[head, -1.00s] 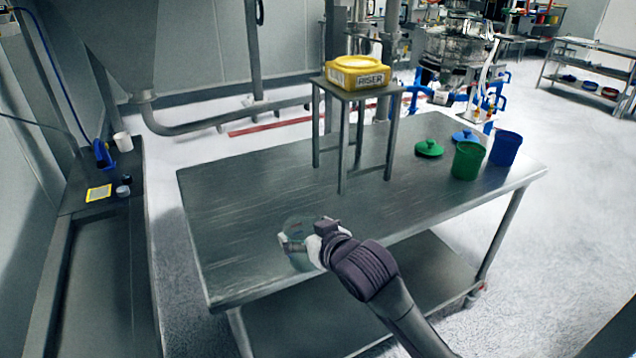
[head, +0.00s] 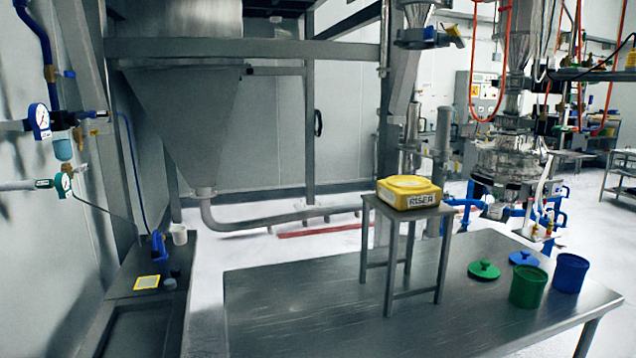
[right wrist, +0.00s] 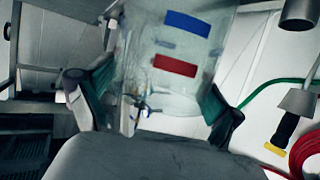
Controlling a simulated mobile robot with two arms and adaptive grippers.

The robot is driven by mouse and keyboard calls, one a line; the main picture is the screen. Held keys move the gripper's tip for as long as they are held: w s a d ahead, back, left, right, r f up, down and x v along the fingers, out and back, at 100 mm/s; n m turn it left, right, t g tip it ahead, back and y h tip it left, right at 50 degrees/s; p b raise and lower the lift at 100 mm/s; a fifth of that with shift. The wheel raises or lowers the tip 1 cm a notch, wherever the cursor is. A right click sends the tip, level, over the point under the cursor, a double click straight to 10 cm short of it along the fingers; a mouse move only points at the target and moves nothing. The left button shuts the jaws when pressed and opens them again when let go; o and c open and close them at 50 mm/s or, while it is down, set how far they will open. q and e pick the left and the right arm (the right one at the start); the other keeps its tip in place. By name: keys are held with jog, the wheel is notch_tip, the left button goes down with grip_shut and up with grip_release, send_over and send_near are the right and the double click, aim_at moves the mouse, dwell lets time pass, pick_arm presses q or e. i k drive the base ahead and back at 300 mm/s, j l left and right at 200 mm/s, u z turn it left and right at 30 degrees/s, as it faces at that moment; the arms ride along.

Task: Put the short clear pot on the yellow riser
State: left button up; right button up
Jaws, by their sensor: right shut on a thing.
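The yellow riser (head: 408,193) sits on a small raised metal stand (head: 398,213) on the steel table in the head view. Its top shows no pot on it. In the right wrist view, my right gripper (right wrist: 152,103) is shut on the clear pot (right wrist: 150,62), one dark finger pad on each side of its see-through wall. Blue and red patches show on or through the wall; I cannot tell which. Neither arm nor the pot shows in the head view. My left gripper is not in view.
The steel table (head: 300,310) is bare left of the stand. At its right are a green tub (head: 528,288), a blue tub (head: 570,273), a green lid (head: 484,270) and a blue lid (head: 523,258). A side counter (head: 150,255) stands at the left.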

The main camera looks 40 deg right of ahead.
aim_at(407, 184)
jog(key=l+u, duration=0.1)
jog(key=u, duration=0.35)
jog(key=l+u, duration=0.1)
jog(key=u, duration=0.3)
jog(key=k+u, duration=0.1)
jog(key=u, duration=0.35)
jog(key=l+u, duration=0.1)
jog(key=u, duration=0.3)
jog(key=k+u, duration=0.15)
jog(key=u, duration=0.3)
jog(key=k+l+u, duration=0.1)
jog(key=k+u, duration=0.45)
jog(key=u, duration=0.15)
jog(key=k+z, duration=0.1)
jog(key=z, duration=0.3)
jog(key=k+l+z, duration=0.1)
jog(key=z, duration=0.75)
jog(key=l+z, duration=0.15)
jog(key=z, duration=0.7)
jog(key=l+z, duration=0.1)
jog(key=z, duration=0.75)
jog(key=i+l, duration=0.05)
